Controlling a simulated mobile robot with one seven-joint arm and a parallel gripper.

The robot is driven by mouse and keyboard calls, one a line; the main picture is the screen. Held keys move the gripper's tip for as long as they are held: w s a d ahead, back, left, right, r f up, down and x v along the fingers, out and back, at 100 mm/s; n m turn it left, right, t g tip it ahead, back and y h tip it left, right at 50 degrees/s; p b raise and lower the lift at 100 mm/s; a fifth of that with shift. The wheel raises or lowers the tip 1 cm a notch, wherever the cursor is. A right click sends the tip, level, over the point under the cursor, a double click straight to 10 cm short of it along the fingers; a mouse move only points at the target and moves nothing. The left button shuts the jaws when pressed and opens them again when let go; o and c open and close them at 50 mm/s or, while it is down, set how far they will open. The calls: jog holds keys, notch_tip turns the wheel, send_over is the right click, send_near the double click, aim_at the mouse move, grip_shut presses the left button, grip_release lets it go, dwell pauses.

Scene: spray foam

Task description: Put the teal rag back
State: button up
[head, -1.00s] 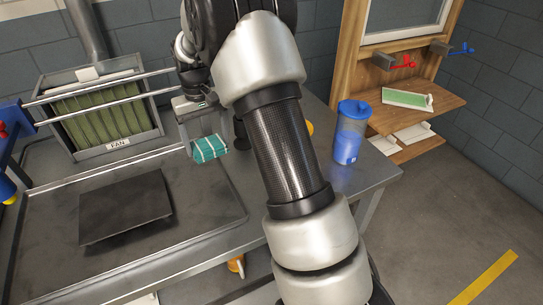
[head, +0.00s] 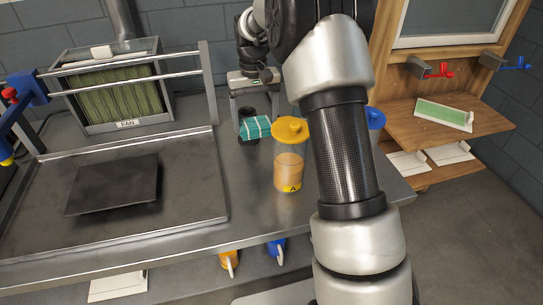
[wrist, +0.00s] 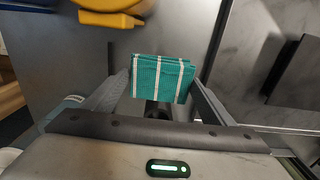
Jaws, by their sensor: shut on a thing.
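The teal rag (head: 256,128), with white stripes, is folded in my gripper (head: 254,112) at the back of the metal bench. In the wrist view the rag (wrist: 162,78) sits between the two fingers (wrist: 160,88), which are shut on it. A small black cup-like thing (head: 247,113) stands just behind the rag, and the rag hides part of it. I cannot tell whether the rag touches it or the bench.
A canister with a yellow lid (head: 289,170), marked A, stands just right of the rag. A blue-lidded canister (head: 375,118) is mostly behind my arm. A tray with a dark plate (head: 113,184) lies left, before the fan box (head: 113,92). Bench between is clear.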

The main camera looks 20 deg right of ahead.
jog(key=shift+d+f, duration=0.1)
jog(key=shift+d, duration=0.3)
notch_tip(320, 180, down, 10)
jog(key=shift+r+b, duration=0.1)
jog(key=shift+b, duration=0.95)
jog(key=shift+f, duration=0.2)
jog(key=o, duration=1)
